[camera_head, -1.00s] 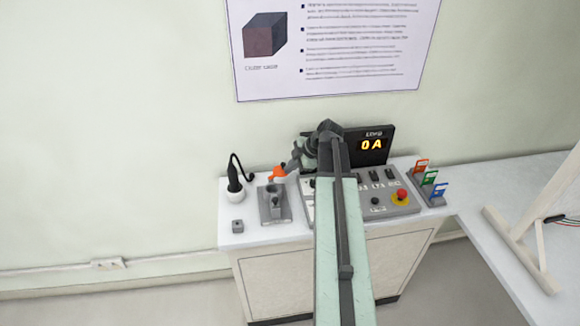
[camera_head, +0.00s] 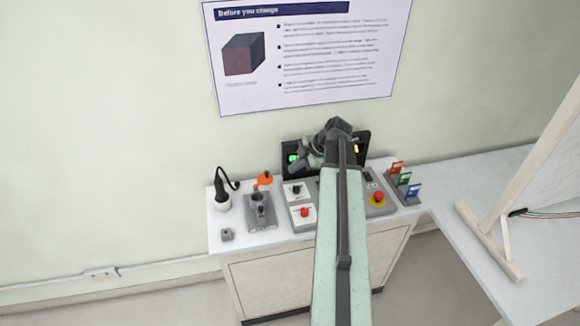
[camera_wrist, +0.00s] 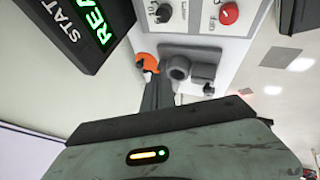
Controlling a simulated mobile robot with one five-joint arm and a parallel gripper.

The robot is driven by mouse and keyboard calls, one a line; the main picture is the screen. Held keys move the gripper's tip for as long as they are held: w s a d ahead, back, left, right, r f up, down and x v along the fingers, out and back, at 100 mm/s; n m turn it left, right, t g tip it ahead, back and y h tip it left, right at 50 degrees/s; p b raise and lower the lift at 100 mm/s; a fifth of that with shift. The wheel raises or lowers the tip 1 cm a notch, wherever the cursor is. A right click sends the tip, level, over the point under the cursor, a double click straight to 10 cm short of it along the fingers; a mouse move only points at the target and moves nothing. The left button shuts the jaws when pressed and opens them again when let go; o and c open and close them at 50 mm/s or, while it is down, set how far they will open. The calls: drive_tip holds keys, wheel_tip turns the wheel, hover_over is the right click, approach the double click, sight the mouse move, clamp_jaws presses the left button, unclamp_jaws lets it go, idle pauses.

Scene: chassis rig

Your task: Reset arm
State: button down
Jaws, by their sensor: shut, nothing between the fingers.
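My gripper (camera_head: 303,163) is at the end of my pale green arm, above the back of the control panel (camera_head: 330,207) and in front of the black display (camera_head: 364,142). In the wrist view its dark fingers (camera_wrist: 152,80) are shut with nothing between them. The orange part (camera_head: 264,179) and the grey fixture (camera_head: 259,211) stand left of the panel, apart from the gripper in the head view. The display also shows in the wrist view (camera_wrist: 75,30), with green letters starting "REA". My arm hides part of the panel and display.
A black-handled tool (camera_head: 222,190) in a white holder and a small grey block (camera_head: 227,235) are at the counter's left. A red button on a yellow base (camera_head: 378,199) and a rack of coloured tags (camera_head: 404,184) are at the right. A wooden frame (camera_head: 490,240) stands on the right bench.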

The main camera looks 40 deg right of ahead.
drive_tip(key=w+a+f+n+g+y+b, duration=0.15)
drive_tip(key=w+a, duration=0.25)
drive_tip(key=a, duration=0.9)
drive_tip(key=w+a+f+n+g+b, duration=0.1)
drive_tip(key=w+a+f+n, duration=0.2)
drive_tip(key=a, duration=1)
drive_tip(key=s+a+f+m+g+h, duration=0.1)
drive_tip(key=s+a+m, duration=0.15)
drive_tip(key=a, duration=0.45)
drive_tip(key=s+a+f+m+g+h, duration=0.1)
drive_tip(key=s+a+m+g, duration=0.15)
drive_tip(key=a, duration=0.55)
drive_tip(key=s+d+m+h, duration=0.1)
drive_tip(key=m, duration=0.3)
drive_tip(key=s+d+m, duration=0.1)
drive_tip(key=m, duration=0.4)
drive_tip(key=s+d+m+h, duration=0.1)
drive_tip(key=m, duration=0.4)
drive_tip(key=shift+s+d+f+h, duration=0.3)
drive_tip(key=shift+s+f+h, duration=0.05)
drive_tip(key=shift+f, duration=0.05)
